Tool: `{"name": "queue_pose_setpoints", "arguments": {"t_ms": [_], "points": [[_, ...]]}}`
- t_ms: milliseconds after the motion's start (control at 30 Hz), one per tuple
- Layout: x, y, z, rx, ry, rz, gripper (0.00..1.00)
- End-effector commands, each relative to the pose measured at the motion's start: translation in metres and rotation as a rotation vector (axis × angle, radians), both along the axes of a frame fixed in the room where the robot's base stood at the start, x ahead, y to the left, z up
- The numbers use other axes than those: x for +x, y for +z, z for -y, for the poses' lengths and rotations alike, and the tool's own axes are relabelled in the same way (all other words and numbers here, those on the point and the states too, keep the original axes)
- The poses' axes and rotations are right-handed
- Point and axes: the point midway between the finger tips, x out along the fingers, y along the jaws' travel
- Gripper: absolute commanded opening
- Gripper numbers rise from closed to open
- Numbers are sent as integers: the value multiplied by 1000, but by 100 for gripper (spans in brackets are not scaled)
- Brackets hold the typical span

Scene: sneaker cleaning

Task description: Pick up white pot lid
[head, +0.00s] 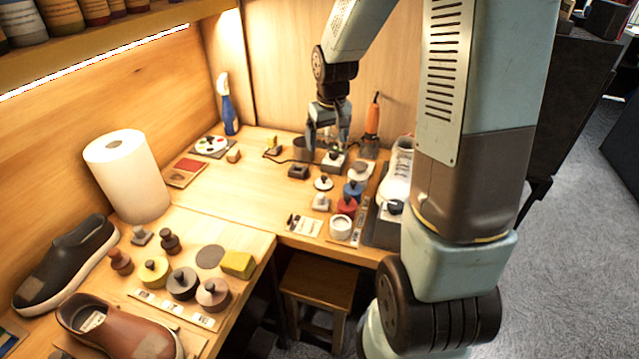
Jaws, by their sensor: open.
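A small white disc with a dark knob, which looks like the white pot lid (323,184), lies on the workbench left of the blue pot (352,189). An open-topped white pot (341,228) stands nearer the bench's front edge, with the red pot (346,206) behind it. My gripper (328,147) points down over the back of the bench, behind the lid and apart from it. Its fingers are open, with no object visibly held. Small items just below the fingers make its exact height hard to tell.
A grey block with a knob (333,162) and a dark block (298,171) lie near my gripper. An orange-handled tool (373,118) stands behind right. A white sneaker (398,170) is to the right. The bench's middle left is clear.

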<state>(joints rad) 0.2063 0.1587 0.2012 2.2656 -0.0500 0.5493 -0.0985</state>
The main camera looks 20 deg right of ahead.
Motion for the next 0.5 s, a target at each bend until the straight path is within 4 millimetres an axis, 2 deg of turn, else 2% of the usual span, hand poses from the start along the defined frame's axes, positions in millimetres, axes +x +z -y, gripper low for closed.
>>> {"name": "queue_pose_setpoints", "arguments": {"t_ms": [100,333,500], "points": [[8,-17,-1,10,6,-17,88],[14,-36,-1,15,9,-26,88],[17,-61,-2,16,11,-27,88]]}}
